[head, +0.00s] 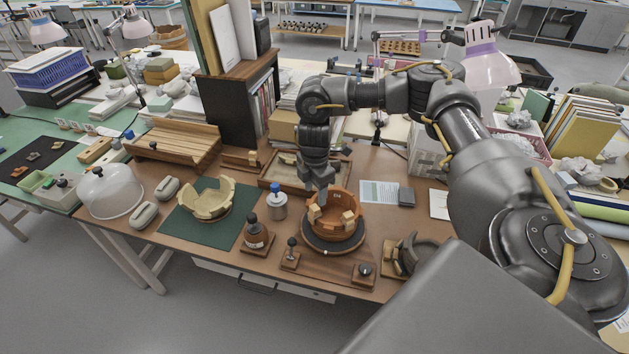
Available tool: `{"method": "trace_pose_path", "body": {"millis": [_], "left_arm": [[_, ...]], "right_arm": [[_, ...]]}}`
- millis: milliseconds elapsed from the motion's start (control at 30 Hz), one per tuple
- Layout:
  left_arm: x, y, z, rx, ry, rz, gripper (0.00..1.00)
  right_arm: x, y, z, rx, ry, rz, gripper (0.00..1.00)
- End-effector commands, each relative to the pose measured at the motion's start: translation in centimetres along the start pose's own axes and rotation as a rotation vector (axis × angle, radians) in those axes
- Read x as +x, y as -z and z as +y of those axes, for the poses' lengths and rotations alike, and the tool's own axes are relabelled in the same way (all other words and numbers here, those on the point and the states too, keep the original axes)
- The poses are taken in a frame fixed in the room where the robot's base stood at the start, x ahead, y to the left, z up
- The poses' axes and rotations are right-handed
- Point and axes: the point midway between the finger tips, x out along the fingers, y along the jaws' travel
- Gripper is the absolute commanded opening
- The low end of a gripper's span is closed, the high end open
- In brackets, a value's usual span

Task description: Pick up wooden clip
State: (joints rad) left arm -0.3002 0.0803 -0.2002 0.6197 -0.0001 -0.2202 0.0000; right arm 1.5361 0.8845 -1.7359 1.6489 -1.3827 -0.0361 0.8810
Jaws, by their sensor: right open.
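A reddish-brown pot (333,230) stands on a round dark turntable (315,244) near the middle of the table. One pale wooden clip (314,212) sits on the pot's left rim, and another wooden clip (347,218) sits on its front right rim. My right gripper (322,194) comes down from above at the pot's back left rim, close to the left clip. It is open, and I see nothing held in it. Whether its fingers touch the pot or the clip is too small to tell. My left gripper is not in view.
A cream broken bowl (208,202) lies on a green mat (183,226) to the left. A shallow wooden tray (275,183) lies behind the pot; a dark sherd vessel (415,253) stands right.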

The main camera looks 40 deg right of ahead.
Motion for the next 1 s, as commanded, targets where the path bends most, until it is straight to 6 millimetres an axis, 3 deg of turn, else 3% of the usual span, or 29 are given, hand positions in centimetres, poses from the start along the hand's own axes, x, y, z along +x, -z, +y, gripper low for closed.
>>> {"method": "trace_pose_path", "body": {"millis": [133, 433, 700, 1000], "left_arm": [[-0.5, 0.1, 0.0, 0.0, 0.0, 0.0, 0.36], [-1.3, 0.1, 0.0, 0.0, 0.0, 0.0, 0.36], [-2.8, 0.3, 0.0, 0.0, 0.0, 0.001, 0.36], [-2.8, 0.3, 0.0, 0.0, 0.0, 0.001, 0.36]], "right_arm": [[1.6, 0.0, 0.0, -0.001, 0.0, 0.0, 0.51], [2.8, 0.1, -0.1, -0.001, 0.001, -0.002, 0.51], [6.6, 0.2, -0.3, -0.001, 0.002, 0.0, 0.51], [7.3, 0.2, -0.2, -0.001, -0.001, 0.001, 0.51]]}}
